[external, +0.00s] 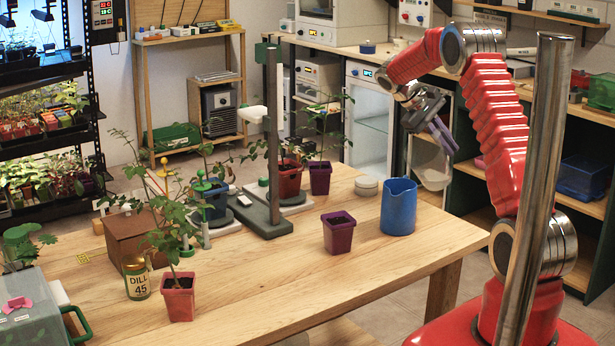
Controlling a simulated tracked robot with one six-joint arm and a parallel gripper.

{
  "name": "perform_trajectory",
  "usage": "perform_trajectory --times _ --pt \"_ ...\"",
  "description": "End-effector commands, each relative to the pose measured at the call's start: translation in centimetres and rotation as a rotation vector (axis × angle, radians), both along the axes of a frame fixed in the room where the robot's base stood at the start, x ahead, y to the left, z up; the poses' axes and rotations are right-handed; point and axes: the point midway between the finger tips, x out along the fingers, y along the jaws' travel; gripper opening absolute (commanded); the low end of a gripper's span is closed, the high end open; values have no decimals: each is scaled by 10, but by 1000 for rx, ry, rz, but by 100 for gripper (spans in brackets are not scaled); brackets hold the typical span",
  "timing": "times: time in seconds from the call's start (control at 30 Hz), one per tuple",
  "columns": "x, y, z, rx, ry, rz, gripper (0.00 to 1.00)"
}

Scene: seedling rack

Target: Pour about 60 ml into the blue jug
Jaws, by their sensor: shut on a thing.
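The blue jug (398,212) stands upright on the wooden table near its right end. I cannot see inside it from here. My gripper (444,137) is above and to the right of the jug, well clear of it, with its fingers pointing down.
A purple pot (338,233) stands left of the jug, and a round pale lid-like disc (366,185) lies behind it. A grey post on a stand (273,150) and several potted seedlings fill the table's middle and left. The front right of the table (400,262) is clear.

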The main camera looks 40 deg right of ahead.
Motion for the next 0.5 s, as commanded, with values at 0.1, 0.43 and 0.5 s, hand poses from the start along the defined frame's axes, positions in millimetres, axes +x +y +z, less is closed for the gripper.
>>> perform_trajectory --times 0.1,0.43,0.5 --pt "0 6 12 -78 -5 4 0" --pt "-1 20 45 -295 -25 3 0" --pt "-2 23 45 -329 -24 3 0"
